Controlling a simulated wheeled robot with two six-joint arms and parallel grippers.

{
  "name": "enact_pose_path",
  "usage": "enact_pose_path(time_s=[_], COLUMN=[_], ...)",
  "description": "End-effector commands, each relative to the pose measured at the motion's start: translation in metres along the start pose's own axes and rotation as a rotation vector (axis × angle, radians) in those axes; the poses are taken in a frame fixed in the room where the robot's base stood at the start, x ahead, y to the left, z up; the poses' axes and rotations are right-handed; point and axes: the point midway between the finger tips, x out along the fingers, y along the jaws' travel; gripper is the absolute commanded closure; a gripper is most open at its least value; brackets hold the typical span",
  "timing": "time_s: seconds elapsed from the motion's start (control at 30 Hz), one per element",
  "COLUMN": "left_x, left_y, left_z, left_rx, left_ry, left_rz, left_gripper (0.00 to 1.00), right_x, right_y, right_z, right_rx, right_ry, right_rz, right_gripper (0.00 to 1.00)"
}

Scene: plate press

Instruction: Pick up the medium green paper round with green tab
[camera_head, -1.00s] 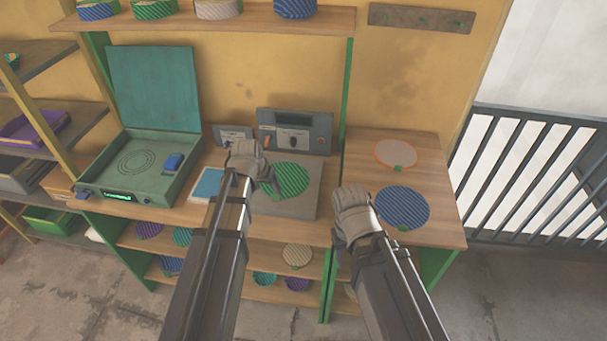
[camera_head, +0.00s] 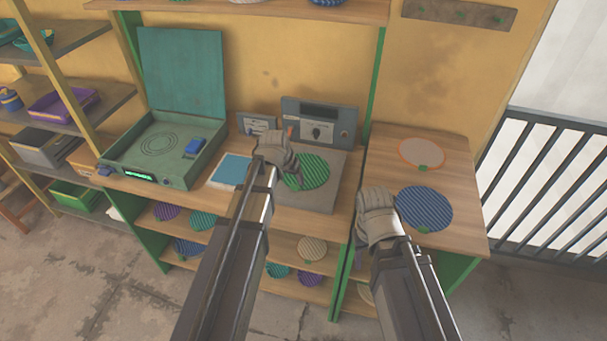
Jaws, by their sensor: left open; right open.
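A green striped paper round (camera_head: 309,172) lies on the grey plate (camera_head: 312,199) of the bench, in front of the control box. Its tab is hidden from me, near or behind my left gripper. My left gripper (camera_head: 290,172) is open over the left edge of this round; I cannot tell whether it touches it. My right gripper (camera_head: 376,208) is open beside the blue striped round (camera_head: 425,209), left of it. Both grippers look empty.
A pale round with an orange rim (camera_head: 422,153) lies on the right bench. An open teal press (camera_head: 160,150) stands at left, with a light blue pad (camera_head: 232,169) beside it. The control box (camera_head: 318,122) stands behind the plate. Lower shelves hold several rounds.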

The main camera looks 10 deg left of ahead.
Motion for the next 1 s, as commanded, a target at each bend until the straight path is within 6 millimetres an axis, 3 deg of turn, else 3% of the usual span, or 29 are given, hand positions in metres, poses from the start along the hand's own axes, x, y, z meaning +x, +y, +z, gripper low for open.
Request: enact_pose_path(time_s=[0.3, 0.6, 1.0], left_x=[0.043, 0.044, 0.044], left_y=[0.005, 0.005, 0.005], left_z=[0.002, 0.001, 0.001], left_rx=[0.001, 0.001, 0.000], left_ry=[0.000, 0.000, 0.000], left_rz=[0.000, 0.000, 0.000], left_gripper=[0.30, 0.30, 0.74], right_x=[0.040, 0.041, 0.041], right_y=[-0.004, -0.004, -0.004], right_z=[-0.002, -0.002, -0.002], right_rx=[0.000, 0.000, 0.000], right_ry=[0.000, 0.000, 0.000], right_rz=[0.000, 0.000, 0.000], right_gripper=[0.50, 0.50, 0.50])
